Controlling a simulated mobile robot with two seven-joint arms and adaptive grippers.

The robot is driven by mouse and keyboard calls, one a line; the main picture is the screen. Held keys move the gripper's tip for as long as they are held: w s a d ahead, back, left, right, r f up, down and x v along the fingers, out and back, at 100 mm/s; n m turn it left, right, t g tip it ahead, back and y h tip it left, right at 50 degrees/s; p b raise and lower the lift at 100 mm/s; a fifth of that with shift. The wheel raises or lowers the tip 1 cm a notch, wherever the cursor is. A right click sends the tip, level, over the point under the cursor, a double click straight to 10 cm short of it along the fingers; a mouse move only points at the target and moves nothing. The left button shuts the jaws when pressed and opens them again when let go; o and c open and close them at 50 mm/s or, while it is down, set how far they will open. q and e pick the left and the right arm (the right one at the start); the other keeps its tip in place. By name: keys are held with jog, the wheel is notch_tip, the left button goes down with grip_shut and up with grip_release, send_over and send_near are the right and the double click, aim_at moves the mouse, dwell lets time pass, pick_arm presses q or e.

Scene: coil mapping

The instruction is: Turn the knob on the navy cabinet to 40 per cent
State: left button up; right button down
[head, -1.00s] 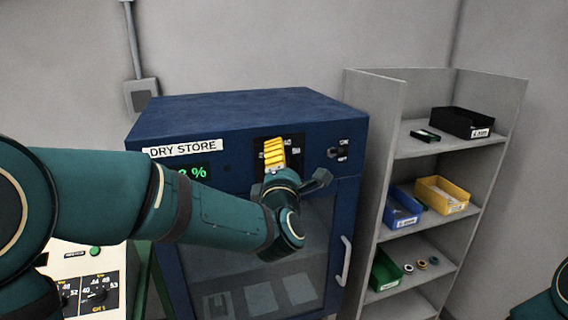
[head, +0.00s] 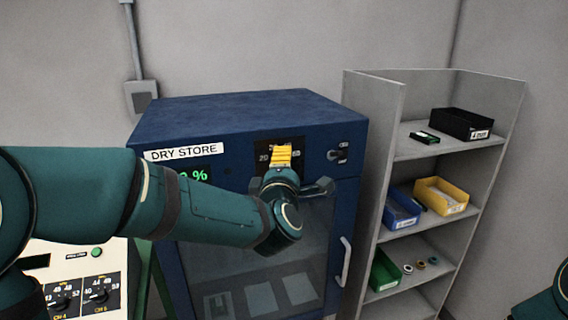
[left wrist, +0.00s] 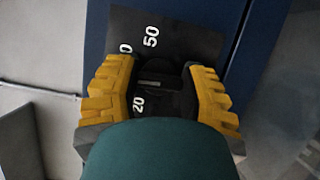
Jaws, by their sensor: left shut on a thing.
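The navy cabinet (head: 240,120) labelled DRY STORE stands in the middle of the head view. Its knob (left wrist: 160,75) is a dark shape on a black dial plate, seen in the left wrist view; the numbers 50 and 20 show beside it. My left gripper (left wrist: 160,92) is shut on the knob, one yellow finger on each side. In the head view the left gripper (head: 282,157) covers the knob and part of the dial plate. The green display (head: 193,175) is partly hidden by my arm; only a last digit, perhaps 0, and a % sign show. My right gripper is not visible.
A toggle switch (head: 341,153) sits right of the dial, and a door handle (head: 345,262) lower down. A grey shelf (head: 375,120) with black, yellow, blue and green bins stands close at right. A cream panel with knobs (head: 85,262) is at lower left.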

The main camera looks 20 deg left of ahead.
pick_arm(q)
jog(key=m+g+p, duration=0.1)
jog(key=m+p, duration=0.1)
jog(key=shift+r+m+p, duration=0.2)
jog(key=shift+m+p, duration=0.2)
jog(key=shift+f+m+g+p, duration=0.15)
jog(key=shift+m+g+p, duration=0.35)
jog(key=shift+m+p, duration=0.55)
jog(key=o, duration=1.2)
jog(key=v, duration=1.2)
